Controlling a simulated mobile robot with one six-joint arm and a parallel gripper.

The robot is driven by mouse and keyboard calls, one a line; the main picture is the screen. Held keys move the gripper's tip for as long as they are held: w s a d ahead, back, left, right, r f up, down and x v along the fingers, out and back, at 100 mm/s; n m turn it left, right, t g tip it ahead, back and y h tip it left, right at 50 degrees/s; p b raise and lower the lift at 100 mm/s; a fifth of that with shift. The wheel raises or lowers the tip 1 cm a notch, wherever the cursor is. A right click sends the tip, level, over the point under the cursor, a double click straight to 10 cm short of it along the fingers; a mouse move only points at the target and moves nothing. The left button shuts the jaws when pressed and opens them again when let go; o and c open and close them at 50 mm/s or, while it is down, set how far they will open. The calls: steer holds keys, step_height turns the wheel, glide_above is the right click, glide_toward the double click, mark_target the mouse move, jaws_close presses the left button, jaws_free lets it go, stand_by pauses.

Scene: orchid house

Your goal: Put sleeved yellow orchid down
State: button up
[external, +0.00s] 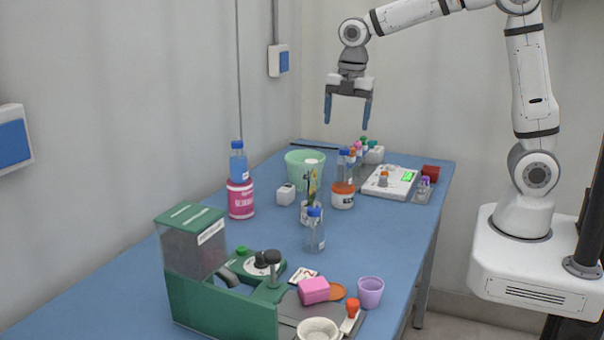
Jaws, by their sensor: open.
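My gripper (347,112) hangs over the far part of the blue table, open and empty, with its blue fingers pointing down. What looks like the sleeved yellow orchid (312,182) stands upright mid-table, thin, with green and yellow showing. Its lower part is partly hidden by a clear bottle with a blue cap (315,232). My gripper is well above the table and apart from the plant, farther back and a little to the right of it.
A pale green tub (305,157), white jar with orange-brown bands (343,195), pink tub (240,203) and scale (390,182) surround the middle. A green machine (215,300) fills the near left. Bare blue table (385,235) lies at right.

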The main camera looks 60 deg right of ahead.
steer(key=s+d+f+m+t, duration=0.1)
steer(key=s+d+m, duration=0.1)
steer(key=s+m, duration=0.7)
steer(key=s+d+f+m+t, duration=0.1)
steer(key=s+d+m, duration=0.2)
steer(key=s+m, duration=0.7)
steer(key=s, duration=0.3)
